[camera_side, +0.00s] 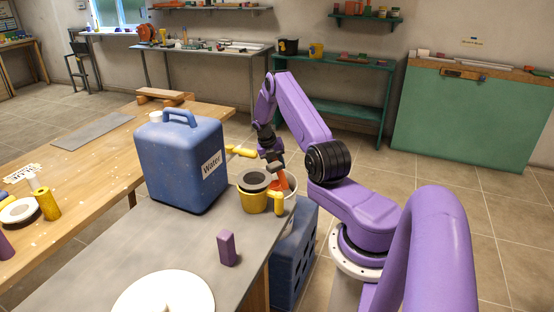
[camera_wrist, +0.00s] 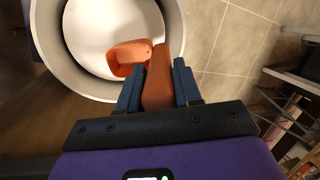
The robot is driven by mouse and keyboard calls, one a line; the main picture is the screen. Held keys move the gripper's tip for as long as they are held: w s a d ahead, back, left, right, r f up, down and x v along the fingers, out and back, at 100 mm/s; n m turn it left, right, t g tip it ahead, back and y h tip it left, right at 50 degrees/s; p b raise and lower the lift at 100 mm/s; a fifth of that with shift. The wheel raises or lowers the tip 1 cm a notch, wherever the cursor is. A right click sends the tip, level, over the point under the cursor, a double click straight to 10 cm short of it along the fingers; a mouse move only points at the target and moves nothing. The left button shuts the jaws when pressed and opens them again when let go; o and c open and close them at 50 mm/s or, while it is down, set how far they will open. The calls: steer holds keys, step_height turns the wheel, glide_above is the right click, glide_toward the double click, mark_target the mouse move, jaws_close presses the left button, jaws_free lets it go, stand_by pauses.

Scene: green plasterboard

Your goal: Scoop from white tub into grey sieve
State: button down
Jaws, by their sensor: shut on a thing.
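The white tub (camera_wrist: 72,62) fills the upper left of the wrist view, with a pale, smooth interior. My gripper (camera_wrist: 158,82) is shut on the handle of an orange scoop (camera_wrist: 128,52). The scoop's bowl lies over or inside the tub's opening; I cannot tell how deep, and it looks empty. In the side view my gripper (camera_side: 275,166) points down at the tub. A dark grey round piece, seemingly the sieve (camera_side: 255,180), sits on top of the yellow mug (camera_side: 254,202).
A tall blue water container (camera_side: 178,165) stands left of the mug. A yellow-handled tool (camera_side: 240,151) lies behind it. A purple block (camera_side: 227,248) and a white round plate (camera_side: 135,297) are on the grey bench nearer the camera.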

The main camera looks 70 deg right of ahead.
steer(key=shift+f, duration=2.1)
steer(key=shift+r+t+y, duration=0.25)
steer(key=shift+r+t, duration=0.3)
steer(key=shift+r, duration=1.6)
steer(key=shift+r+t+y, duration=0.2)
steer(key=shift+r+t, duration=0.3)
steer(key=shift+r, duration=1.7)
steer(key=shift+r+t+y, duration=0.25)
steer(key=shift+r+t, duration=0.3)
steer(key=shift+r, duration=1.6)
steer(key=c, duration=1.3)
jaws_free()
steer(key=c, duration=0.5)
steer(key=shift+c, duration=0.2)
steer(key=shift+r, duration=0.1)
